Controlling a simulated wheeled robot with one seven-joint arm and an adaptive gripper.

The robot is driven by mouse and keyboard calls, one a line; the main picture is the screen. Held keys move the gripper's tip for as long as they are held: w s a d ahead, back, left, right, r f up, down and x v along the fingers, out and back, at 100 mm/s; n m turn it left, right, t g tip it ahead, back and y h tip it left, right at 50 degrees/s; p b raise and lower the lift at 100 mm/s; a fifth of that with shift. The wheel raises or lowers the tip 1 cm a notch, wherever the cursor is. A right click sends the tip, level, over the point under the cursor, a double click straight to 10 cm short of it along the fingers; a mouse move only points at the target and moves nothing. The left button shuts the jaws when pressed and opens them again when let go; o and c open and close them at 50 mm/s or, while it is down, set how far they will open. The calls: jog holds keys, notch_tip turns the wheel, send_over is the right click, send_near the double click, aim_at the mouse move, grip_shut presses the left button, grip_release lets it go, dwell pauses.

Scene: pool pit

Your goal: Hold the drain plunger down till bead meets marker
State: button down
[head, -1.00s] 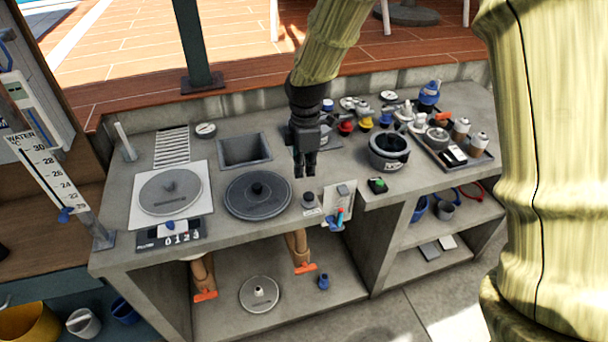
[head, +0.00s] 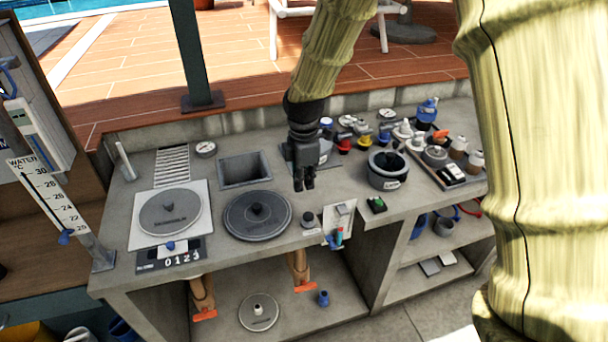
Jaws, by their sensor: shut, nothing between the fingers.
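A small dark grey knob on a pale base (head: 308,219) stands near the counter's front edge; it looks like the drain plunger. Just right of it is a pale panel (head: 341,212) with a cyan tube (head: 340,236) at the counter edge. I cannot make out a bead or marker on it. A water temperature scale (head: 47,196) with a blue pointer (head: 65,237) stands at the far left. My gripper (head: 304,188) points down, shut and empty, shown above and behind the knob and apart from it.
A dark pot (head: 388,169), a black-and-green box (head: 377,204) and a crowded tray (head: 450,175) are to the right. A square basin (head: 245,170) lies behind.

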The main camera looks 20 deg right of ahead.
aim_at(304, 216)
jog(key=shift+f+p, duration=1.75)
jog(key=shift+f, duration=3.35)
